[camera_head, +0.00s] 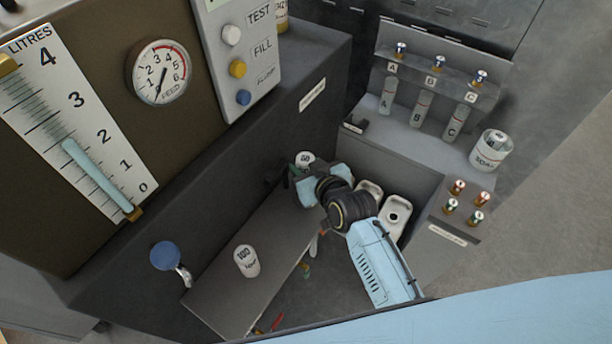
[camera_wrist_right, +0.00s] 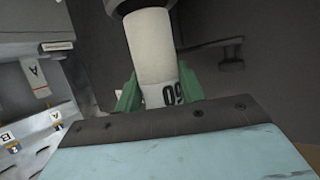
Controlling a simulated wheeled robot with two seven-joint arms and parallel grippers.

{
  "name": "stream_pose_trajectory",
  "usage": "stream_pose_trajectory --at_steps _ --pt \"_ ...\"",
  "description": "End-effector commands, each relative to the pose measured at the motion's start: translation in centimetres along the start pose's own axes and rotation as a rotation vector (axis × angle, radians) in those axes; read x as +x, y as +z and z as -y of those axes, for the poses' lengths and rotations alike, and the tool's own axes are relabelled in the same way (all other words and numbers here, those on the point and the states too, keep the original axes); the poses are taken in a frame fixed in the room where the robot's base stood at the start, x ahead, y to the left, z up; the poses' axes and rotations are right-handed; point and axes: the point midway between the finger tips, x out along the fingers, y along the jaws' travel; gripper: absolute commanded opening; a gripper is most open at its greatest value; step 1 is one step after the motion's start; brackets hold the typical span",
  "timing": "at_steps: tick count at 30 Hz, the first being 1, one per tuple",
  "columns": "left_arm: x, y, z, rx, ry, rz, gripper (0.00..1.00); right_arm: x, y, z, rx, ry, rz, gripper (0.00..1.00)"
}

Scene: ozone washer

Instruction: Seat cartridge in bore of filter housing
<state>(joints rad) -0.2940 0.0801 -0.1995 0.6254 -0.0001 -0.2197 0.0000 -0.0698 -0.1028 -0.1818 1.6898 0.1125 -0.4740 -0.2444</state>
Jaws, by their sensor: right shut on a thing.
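In the right wrist view a white cartridge (camera_wrist_right: 150,48) with a black "60" stands between the green fingers of my right gripper (camera_wrist_right: 158,92), which is shut on it. Its far end meets a dark round housing (camera_wrist_right: 127,5) at the top edge of that view. I cannot tell how far it sits inside the bore. In the head view the cartridge (camera_head: 305,158) shows only in part beside my right gripper (camera_head: 296,172), close to the dark machine wall. The housing is not clear there, being hidden by the gripper and wrist. My left gripper is not in view.
A white cartridge marked "100" (camera_head: 246,262) stands on the grey shelf (camera_head: 215,295). A blue knob (camera_head: 165,256) sticks out at the left. White holders (camera_head: 395,216) lie right of my wrist. A rack with bottles A, B and C (camera_head: 421,108) and a jar (camera_head: 490,150) stand beyond.

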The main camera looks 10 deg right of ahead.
Motion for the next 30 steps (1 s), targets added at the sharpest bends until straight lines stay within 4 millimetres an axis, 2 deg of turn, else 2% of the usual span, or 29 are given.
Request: stream_pose_trajectory --at_steps 6,29,30 --pt "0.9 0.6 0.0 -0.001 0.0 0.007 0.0 1.2 2.9 -0.1 -0.002 0.001 0.001 0.14" --pt "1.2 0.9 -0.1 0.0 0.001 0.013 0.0 1.7 4.0 -0.1 0.0 0.001 -0.001 0.14" --pt "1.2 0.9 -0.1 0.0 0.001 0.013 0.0 1.6 4.0 -0.1 0.0 0.001 0.0 0.42"
